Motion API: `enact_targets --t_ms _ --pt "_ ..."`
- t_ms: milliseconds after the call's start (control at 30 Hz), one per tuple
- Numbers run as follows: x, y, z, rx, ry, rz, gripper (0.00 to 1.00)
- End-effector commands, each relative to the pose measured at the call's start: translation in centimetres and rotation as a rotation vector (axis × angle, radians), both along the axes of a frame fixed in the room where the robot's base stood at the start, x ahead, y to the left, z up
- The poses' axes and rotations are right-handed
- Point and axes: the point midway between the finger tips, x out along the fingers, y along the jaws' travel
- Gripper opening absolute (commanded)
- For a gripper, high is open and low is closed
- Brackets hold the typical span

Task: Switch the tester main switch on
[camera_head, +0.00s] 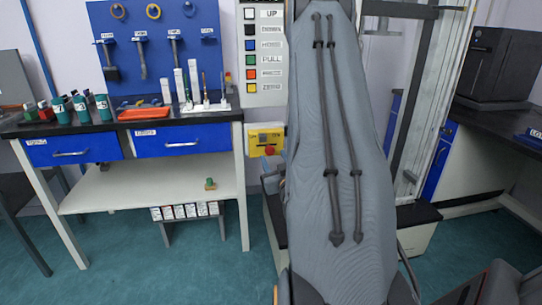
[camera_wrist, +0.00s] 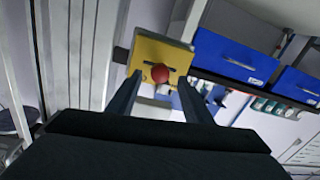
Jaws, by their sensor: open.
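A yellow switch box (camera_head: 265,138) with small labels and a red round knob (camera_head: 269,151) is mounted beside the tester frame, left of my grey arm. In the wrist view the yellow box (camera_wrist: 160,57) appears tilted, with its red knob (camera_wrist: 160,73) near the middle of its lower part. My gripper (camera_wrist: 160,80) is open and empty, its two fingers pointing at the box, one on each side of the knob. I cannot tell whether the fingertips touch the box. The switch's on or off position is too small to read.
A button panel (camera_head: 263,52) with coloured squares is above the yellow box. A workbench with blue drawers (camera_head: 182,141) stands at the left, bearing cups and an orange tray (camera_head: 143,114). The tester's metal frame (camera_head: 425,100) rises at the right.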

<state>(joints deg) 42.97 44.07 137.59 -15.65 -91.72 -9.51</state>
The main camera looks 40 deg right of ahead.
Motion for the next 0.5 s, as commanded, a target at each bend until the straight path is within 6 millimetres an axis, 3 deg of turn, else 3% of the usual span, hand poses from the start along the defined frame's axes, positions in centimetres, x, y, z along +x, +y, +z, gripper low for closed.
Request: enact_targets --t_ms 200,500 --pt "2.6 -1.3 0.0 0.001 0.000 0.001 0.46" --pt "3.5 -1.8 -0.1 0.002 0.001 0.000 0.46"
